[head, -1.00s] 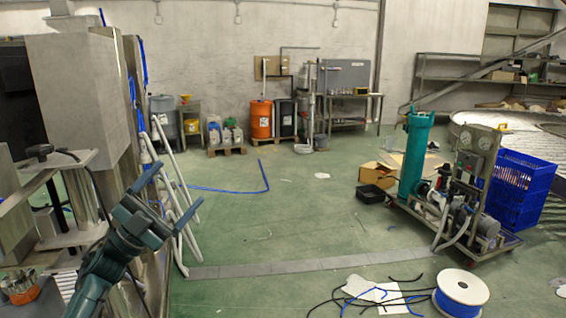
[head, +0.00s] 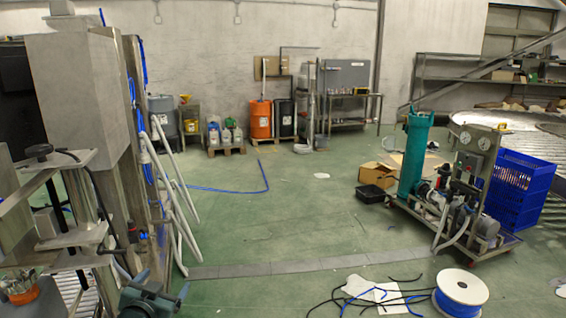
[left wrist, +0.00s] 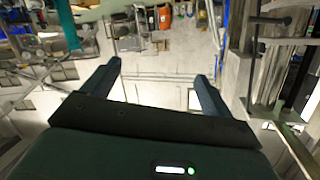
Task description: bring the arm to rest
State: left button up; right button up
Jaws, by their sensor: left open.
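My left gripper (head: 172,292) is at the bottom edge of the head view, left of the middle, with only its end showing. In the left wrist view its two dark fingers (left wrist: 160,80) stand wide apart with nothing between them. The gripper is open and empty, and clear of the grey machine (head: 85,110) beside it. The rest of my left arm is below the head view. My right gripper is in neither view.
The grey machine with hanging hoses stands at the left. A wheeled pump cart (head: 462,205) and a blue crate (head: 523,190) stand at the right. A cable spool (head: 461,292) and loose cables lie at the bottom right. The middle green floor is mostly clear.

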pick_arm(q)
jog(key=s+d+f+g+h, duration=0.1)
jog(key=s+d+f, duration=0.3)
jog(key=s, duration=0.6)
jog(key=s+d+f+g+h, duration=0.1)
jog(key=s+d+f, duration=0.4)
jog(key=s, duration=0.6)
jog(key=s+d+f+g+h, duration=0.1)
jog(key=s+d+f, duration=0.3)
jog(key=s, duration=0.6)
jog(key=shift+s+d+f+n+g, duration=0.15)
jog(key=shift+d+f+n+g, duration=0.15)
jog(key=shift+d+g, duration=0.5)
jog(key=shift+a, duration=0.15)
jog(key=shift+c, duration=0.5)
